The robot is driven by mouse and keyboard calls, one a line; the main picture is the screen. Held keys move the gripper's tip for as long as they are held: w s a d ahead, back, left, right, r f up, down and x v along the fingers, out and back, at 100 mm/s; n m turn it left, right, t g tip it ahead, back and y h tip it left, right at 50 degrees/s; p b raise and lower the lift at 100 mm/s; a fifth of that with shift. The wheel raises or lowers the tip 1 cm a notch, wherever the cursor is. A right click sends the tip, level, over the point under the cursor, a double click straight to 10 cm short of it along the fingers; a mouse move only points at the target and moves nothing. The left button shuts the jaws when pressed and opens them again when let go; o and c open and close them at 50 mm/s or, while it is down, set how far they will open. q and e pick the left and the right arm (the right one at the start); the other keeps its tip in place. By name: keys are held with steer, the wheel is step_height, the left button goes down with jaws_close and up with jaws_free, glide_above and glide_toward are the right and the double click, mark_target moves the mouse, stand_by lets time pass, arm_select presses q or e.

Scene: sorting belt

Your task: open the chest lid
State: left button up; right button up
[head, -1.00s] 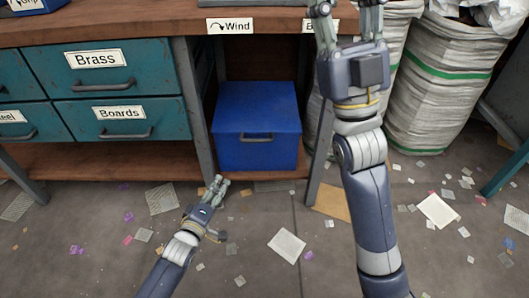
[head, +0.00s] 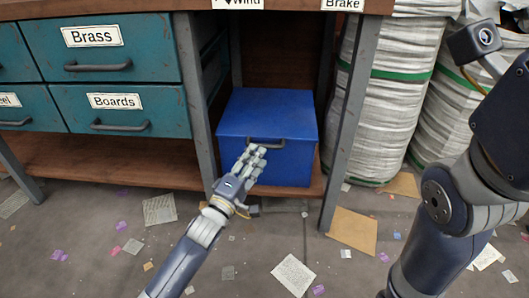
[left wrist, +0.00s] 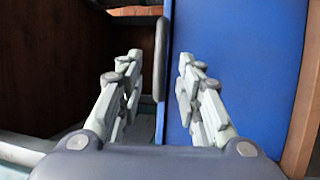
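The blue chest (head: 290,170) stands under the bench, its lid (head: 268,110) shut. A grey handle (head: 280,142) sits on its front near the lid's edge. My left gripper (head: 255,150) is at this handle, at its left part. In the left wrist view the gripper's two fingers (left wrist: 158,75) are apart. The dark handle (left wrist: 161,60) shows between them, beside the blue chest front (left wrist: 225,60); I cannot tell if they touch it. My right arm is at the right edge of the head view; its fingers are not in view.
Teal drawers (head: 115,75) are left of the chest, beyond a grey bench leg (head: 196,100). Another leg (head: 350,120) stands to its right. The bench top (head: 130,8) overhangs the chest. Large white sacks (head: 385,90) stand at right. Paper scraps litter the floor.

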mark_target(264, 146)
arm_select(q)
steer(key=shift+b+x, duration=1.45)
steer(key=shift+x, duration=1.5)
steer(key=shift+c, duration=0.3)
jaws_close()
